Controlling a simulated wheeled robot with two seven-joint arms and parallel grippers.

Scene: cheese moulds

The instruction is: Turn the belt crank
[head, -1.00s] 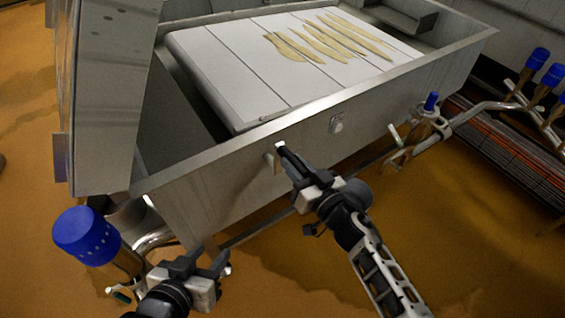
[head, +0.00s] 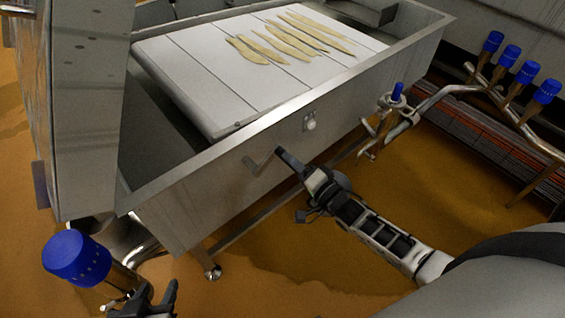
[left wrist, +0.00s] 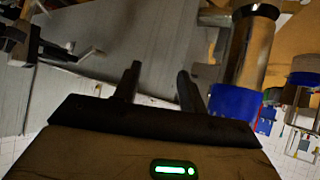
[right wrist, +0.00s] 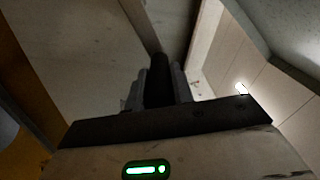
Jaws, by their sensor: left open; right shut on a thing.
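The belt crank (head: 257,165) is a small grey metal lever on the long side wall of the steel trough (head: 200,205). My right gripper (head: 285,155) is at the crank's outer end, shut on its handle. In the right wrist view, the dark handle (right wrist: 158,88) stands between the closed fingers. The fingers hide part of the handle. The white belt (head: 190,75) in the trough carries several pale yellow strips (head: 285,38). My left gripper (head: 155,298) is open and empty at the bottom left, away from the crank; its spread fingers show in the left wrist view (left wrist: 158,82).
A blue-capped steel pipe fitting (head: 76,258) stands beside my left gripper. A steel cabinet (head: 90,120) rises at the left. A round knob (head: 310,123) is on the trough wall. Another blue-capped valve (head: 396,93) and piping are at the right. The brown floor (head: 280,270) is clear below.

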